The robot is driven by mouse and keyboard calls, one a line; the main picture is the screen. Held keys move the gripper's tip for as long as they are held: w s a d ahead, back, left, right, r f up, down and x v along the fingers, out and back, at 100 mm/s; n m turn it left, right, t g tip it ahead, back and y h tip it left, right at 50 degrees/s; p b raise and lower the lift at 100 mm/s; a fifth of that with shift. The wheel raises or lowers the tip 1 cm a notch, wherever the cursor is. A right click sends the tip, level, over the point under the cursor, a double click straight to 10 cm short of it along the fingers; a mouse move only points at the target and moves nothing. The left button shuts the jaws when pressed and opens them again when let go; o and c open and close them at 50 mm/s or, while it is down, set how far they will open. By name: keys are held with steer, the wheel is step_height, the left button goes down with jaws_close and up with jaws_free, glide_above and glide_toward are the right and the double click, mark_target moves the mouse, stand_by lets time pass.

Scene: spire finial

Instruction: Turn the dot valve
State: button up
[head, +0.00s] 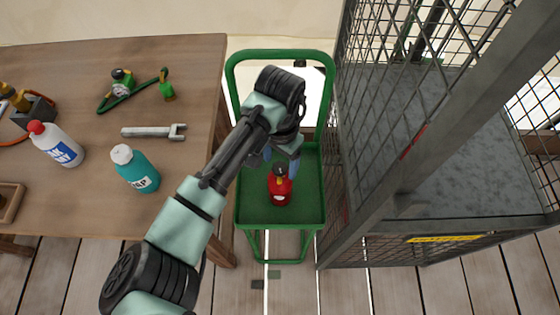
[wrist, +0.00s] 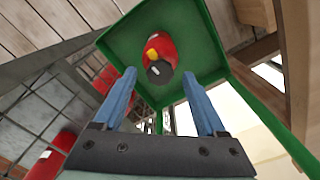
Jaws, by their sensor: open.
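A small red canister (head: 280,188) with a dark top stands in the green cart's tray. The wrist view shows the canister (wrist: 160,42) from above, with a dark valve-like top (wrist: 159,73) and a yellow patch beside it. I cannot tell whether a dot marks this valve. My gripper (wrist: 158,76) is open, its two blue fingers apart with the dark top between and beyond their tips in the picture. In the head view my gripper (head: 283,163) is over the tray, close to the canister, and the arm partly hides it. I cannot see any contact.
The green cart (head: 247,212) stands between a wooden table (head: 80,215) and a wire-mesh cage (head: 385,150). The table holds a wrench (head: 153,131), a teal bottle (head: 138,172), a white bottle (head: 58,146) and a green hose piece (head: 125,92). Red objects (wrist: 102,80) show behind the mesh.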

steer(key=shift+f, duration=0.5)
jaws_close()
